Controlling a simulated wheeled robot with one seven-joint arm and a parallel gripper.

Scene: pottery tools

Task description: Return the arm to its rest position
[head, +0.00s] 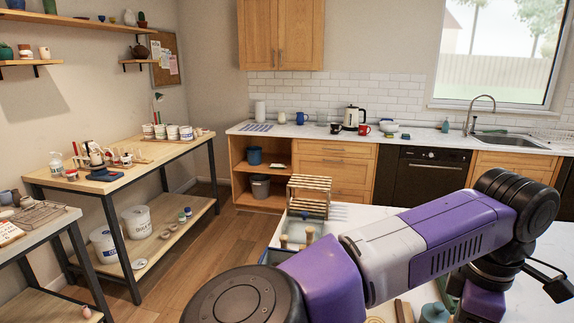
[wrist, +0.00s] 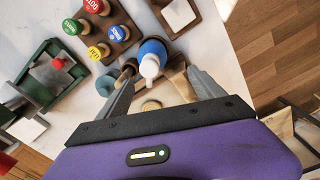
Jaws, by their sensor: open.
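My gripper (wrist: 160,75) shows in the wrist view with its two grey fingers spread apart and nothing gripped between them. A blue bottle with a white nozzle (wrist: 151,62) stands beyond the fingertips, in line with the gap. My arm (head: 410,245), purple and grey, is bent across the lower right of the head view, over the white worktop. My gripper cannot be made out clearly in the head view.
In the wrist view, a wooden holder with coloured round caps (wrist: 122,45) lies beside the bottle, and a green-framed tool (wrist: 45,75) is at left. In the head view, a slatted wooden rack (head: 309,183) stands behind a tray. Wooden floor (head: 190,245) is clear at left.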

